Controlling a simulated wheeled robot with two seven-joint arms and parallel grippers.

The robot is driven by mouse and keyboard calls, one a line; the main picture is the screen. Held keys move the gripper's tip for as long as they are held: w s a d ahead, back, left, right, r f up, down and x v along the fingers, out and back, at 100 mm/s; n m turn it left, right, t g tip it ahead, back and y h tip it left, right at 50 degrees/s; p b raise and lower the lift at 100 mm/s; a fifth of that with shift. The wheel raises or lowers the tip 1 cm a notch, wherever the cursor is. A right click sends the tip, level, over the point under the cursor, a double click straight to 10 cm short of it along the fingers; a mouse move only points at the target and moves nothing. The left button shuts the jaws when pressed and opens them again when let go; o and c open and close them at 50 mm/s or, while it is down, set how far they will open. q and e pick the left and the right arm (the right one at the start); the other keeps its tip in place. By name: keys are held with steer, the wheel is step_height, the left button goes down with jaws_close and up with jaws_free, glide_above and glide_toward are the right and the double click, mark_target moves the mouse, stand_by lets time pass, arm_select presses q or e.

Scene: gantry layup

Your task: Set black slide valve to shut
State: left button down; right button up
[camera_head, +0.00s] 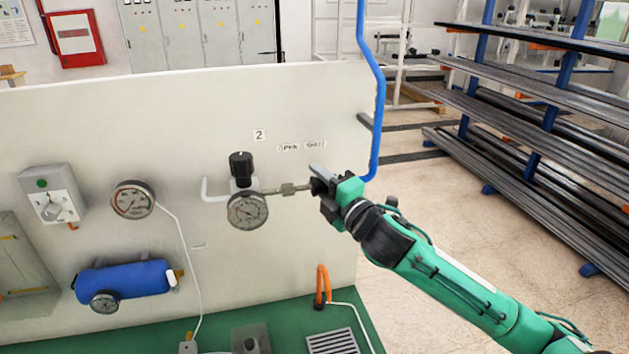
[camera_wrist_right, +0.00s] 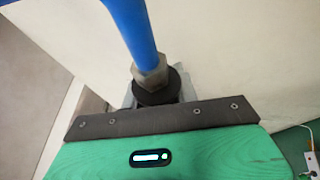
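The OPEN and SHUT labels (camera_head: 301,147) are on the pale panel (camera_head: 340,100), above the end of the grey pipe. My right gripper (camera_head: 322,180) is at that pipe end, just below and right of the SHUT label, and covers most of what is there. In the right wrist view, a black ring-shaped part (camera_wrist_right: 157,88), likely the black slide valve, sits under a metal nut and the blue pipe (camera_wrist_right: 128,28), right in front of the gripper. Its exact position along the pipe is hidden. The fingertips do not show clearly. My left gripper is out of view.
Left of the gripper are a round gauge (camera_head: 248,210) and a black regulator knob (camera_head: 241,165). The blue pipe (camera_head: 378,100) runs down the panel's right edge near the gripper. Another gauge (camera_head: 133,200) and a blue cylinder (camera_head: 135,280) are farther left. A rack of bars (camera_head: 560,160) stands right.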

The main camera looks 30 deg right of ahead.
steer(key=o, duration=0.4)
steer(key=shift+d, duration=0.15)
steer(key=shift+c, duration=0.2)
steer(key=shift+o, duration=0.2)
steer(key=shift+s+d, duration=0.1)
steer(key=shift+d, duration=0.05)
steer(key=shift+s+f, duration=0.2)
steer(key=p+v, duration=0.2)
steer(key=v, duration=1.1)
steer(key=shift+s+p, duration=0.2)
steer(key=shift+p, duration=0.15)
